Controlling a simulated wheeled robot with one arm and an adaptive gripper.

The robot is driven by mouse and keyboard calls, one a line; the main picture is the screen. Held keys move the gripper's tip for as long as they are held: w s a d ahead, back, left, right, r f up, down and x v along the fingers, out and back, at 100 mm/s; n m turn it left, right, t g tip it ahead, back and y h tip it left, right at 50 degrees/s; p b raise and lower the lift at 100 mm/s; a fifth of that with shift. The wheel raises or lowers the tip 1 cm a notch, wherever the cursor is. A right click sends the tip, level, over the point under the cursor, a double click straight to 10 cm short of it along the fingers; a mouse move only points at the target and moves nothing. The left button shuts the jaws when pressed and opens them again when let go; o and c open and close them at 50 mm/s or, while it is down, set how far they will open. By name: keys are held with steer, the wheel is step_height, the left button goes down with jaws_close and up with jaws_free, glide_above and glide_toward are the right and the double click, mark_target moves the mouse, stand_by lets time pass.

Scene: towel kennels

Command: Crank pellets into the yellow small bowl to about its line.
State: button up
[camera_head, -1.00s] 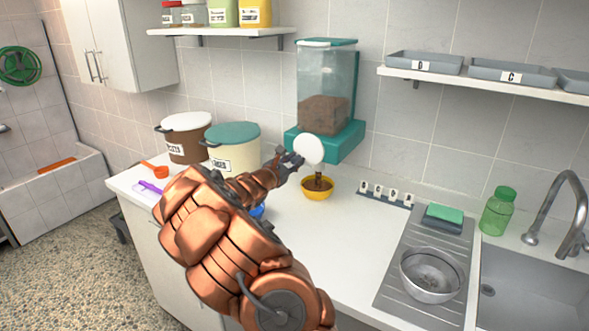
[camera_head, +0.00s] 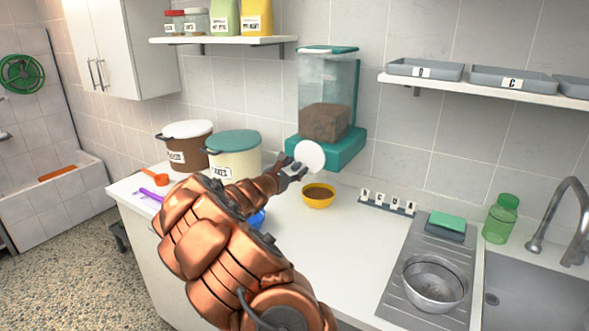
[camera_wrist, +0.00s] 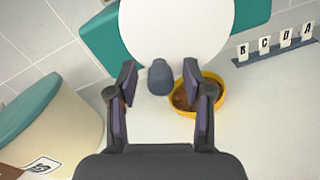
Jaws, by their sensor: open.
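The yellow small bowl (camera_head: 318,197) stands on the counter below the dispenser, with brown pellets (camera_head: 318,192) in it. It also shows in the wrist view (camera_wrist: 222,100), partly behind a finger. How the pellets stand against the line cannot be seen. The teal dispenser (camera_head: 343,148) hangs on the wall with brown pellets in its clear hopper (camera_head: 325,121). Its white round crank disc (camera_head: 309,155) faces me, and a dark knob (camera_wrist: 160,77) shows at its lower edge in the wrist view. My gripper (camera_head: 296,172) is open at the disc, its fingers (camera_wrist: 160,90) on either side of the knob.
A brown bin (camera_head: 187,146) and a cream bin with a teal lid (camera_head: 234,155) stand left of the dispenser. A rack of lettered tags (camera_head: 388,204), a steel bowl (camera_head: 434,283) and a green bottle (camera_head: 501,219) are to the right. A blue thing (camera_head: 257,220) is partly behind my arm.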

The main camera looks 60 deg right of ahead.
steer(key=a, duration=1.2)
stand_by(0.4)
